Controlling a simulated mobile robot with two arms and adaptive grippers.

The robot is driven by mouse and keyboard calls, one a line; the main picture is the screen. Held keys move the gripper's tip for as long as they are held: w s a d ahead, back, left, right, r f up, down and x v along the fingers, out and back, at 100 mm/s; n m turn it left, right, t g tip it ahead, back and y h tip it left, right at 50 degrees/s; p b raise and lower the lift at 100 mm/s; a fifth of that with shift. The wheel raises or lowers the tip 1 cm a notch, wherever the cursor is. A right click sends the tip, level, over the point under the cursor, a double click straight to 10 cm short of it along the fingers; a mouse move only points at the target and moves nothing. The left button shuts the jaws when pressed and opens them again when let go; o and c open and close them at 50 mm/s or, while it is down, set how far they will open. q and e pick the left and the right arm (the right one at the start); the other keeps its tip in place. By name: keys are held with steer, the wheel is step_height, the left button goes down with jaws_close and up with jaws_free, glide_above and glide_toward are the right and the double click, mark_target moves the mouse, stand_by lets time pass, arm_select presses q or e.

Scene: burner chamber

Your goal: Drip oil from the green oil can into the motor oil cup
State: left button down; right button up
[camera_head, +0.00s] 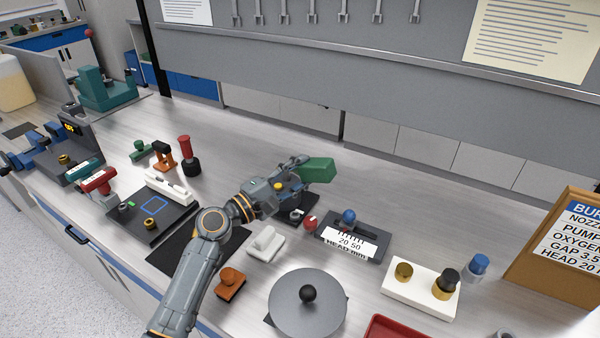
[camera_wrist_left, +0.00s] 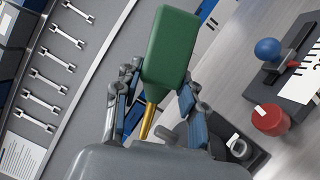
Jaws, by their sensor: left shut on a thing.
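The green oil can (camera_head: 317,170) is in my left gripper (camera_head: 299,178), above the bench. In the left wrist view the can's green body (camera_wrist_left: 170,50) lies between the fingers of the left gripper (camera_wrist_left: 158,95). Its brass spout (camera_wrist_left: 148,121) runs down towards the palm. The left gripper is shut on the can. A dark block with a small grey cup-like part (camera_wrist_left: 238,148) lies below and beside the gripper; I cannot tell for sure that it is the motor oil cup. In the head view the gripper partly hides this dark block (camera_head: 296,213). My right gripper is not in view.
A red cylinder (camera_head: 310,223) and a dark gauge block with a blue knob (camera_head: 349,216) stand close to the gripper. A white block (camera_head: 266,243), an orange block (camera_head: 230,283) and a grey disc (camera_head: 290,305) lie nearer. The bench behind the can is clear.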

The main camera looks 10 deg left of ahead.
arm_select(q)
steer(key=shift+d+f+m+g+b, duration=0.15)
steer(key=shift+f+m+g, duration=0.1)
steer(key=shift+f+m, duration=0.25)
steer(key=shift+a+f+m+g+b, duration=0.15)
steer(key=shift+f+m+g, duration=0.1)
steer(key=shift+m, duration=0.45)
steer(key=shift+d+f, duration=0.1)
steer(key=shift+d, duration=0.05)
steer(key=shift+f+m+y, duration=0.2)
steer(key=shift+m+y, duration=0.1)
step_height(320, 180, up, 9)
steer(key=p, duration=0.7)
steer(key=shift+r+p, duration=0.15)
steer(key=shift+p, duration=0.25)
steer(key=shift+s, duration=0.1)
